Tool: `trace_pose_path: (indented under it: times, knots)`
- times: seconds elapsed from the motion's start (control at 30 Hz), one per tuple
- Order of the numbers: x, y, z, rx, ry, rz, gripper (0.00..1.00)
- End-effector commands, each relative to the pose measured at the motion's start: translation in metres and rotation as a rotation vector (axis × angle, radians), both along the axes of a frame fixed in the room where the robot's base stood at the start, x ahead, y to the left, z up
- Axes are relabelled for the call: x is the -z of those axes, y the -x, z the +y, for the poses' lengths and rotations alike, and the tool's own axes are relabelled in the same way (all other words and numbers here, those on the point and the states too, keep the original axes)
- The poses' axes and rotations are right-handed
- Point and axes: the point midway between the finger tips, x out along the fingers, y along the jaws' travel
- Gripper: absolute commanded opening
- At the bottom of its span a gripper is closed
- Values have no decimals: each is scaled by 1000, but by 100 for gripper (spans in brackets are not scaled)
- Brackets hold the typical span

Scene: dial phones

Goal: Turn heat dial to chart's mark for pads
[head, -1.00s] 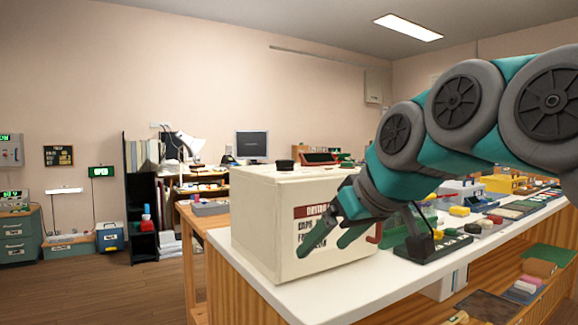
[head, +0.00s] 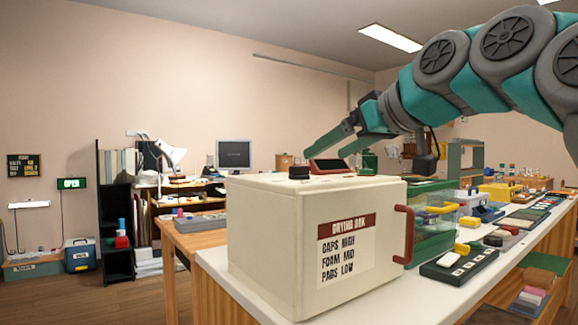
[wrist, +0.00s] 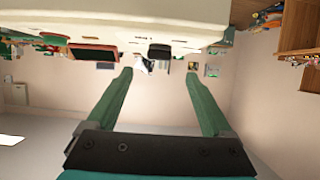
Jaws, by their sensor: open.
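A cream drying box (head: 275,245) stands on the white counter. Its front chart (head: 346,247) reads caps high, foam mid, pads low. A black dial knob (head: 299,172) sits on the box top near its left end; its setting marks are too small to read. My gripper (head: 325,152) is open and empty, above the box top, fingers pointing left and down toward the knob's side. In the wrist view, which looks upside down, the knob (wrist: 159,51) appears between and beyond the open fingers (wrist: 160,73), apart from them.
A red-framed dark panel (head: 330,166) is by the box top, near the knob and under my fingers. A red handle (head: 404,235) juts from the box's right front. A black strip with pale keys (head: 455,262) and several bins crowd the counter to the right.

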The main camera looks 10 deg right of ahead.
Motion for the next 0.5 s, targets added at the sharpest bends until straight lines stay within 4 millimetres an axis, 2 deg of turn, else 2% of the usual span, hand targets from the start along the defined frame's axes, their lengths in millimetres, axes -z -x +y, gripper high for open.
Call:
trace_pose_path:
  times: [0.27,0.5]
  knots:
    - [3,-10,4,1,-2,-5,85]
    - [17,-37,21,-1,-1,-1,85]
